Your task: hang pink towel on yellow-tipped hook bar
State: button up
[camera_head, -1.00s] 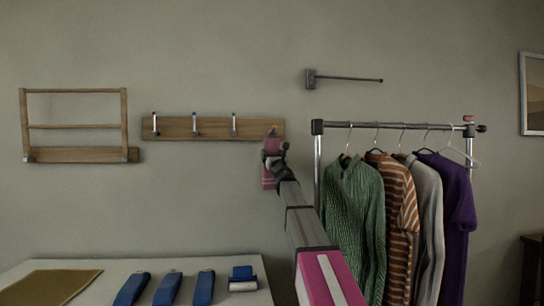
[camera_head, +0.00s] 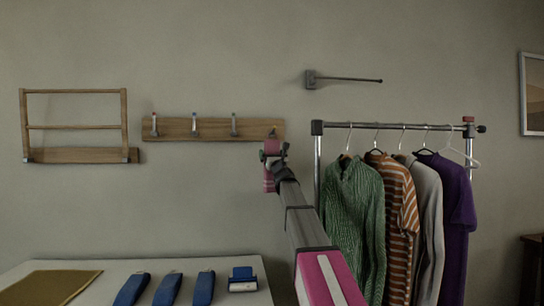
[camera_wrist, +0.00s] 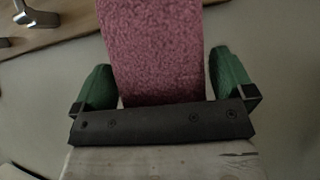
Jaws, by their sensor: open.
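The pink towel (camera_head: 268,183) hangs narrow at the right end of the wooden hook bar (camera_head: 213,134). The bar carries red-, blue- and teal-tipped hooks; a grey hook (camera_head: 272,132) shows at its right end, just above the towel, its tip colour unclear now. My gripper (camera_head: 273,150) is at the towel's upper part, hiding some of it. In the wrist view the towel (camera_wrist: 152,50) passes between the two green fingers (camera_wrist: 162,75), which stand open on either side. Whether the towel rests on the hook is hidden.
A clothes rail (camera_head: 400,125) with several garments stands close right of my arm. A wall rod (camera_head: 345,79) is above it, a wooden rack (camera_head: 75,126) at left. A white table (camera_head: 105,275) below holds a mustard cloth (camera_head: 50,287) and blue items. Bare wall lies between.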

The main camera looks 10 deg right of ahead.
jog(key=v, duration=1.1)
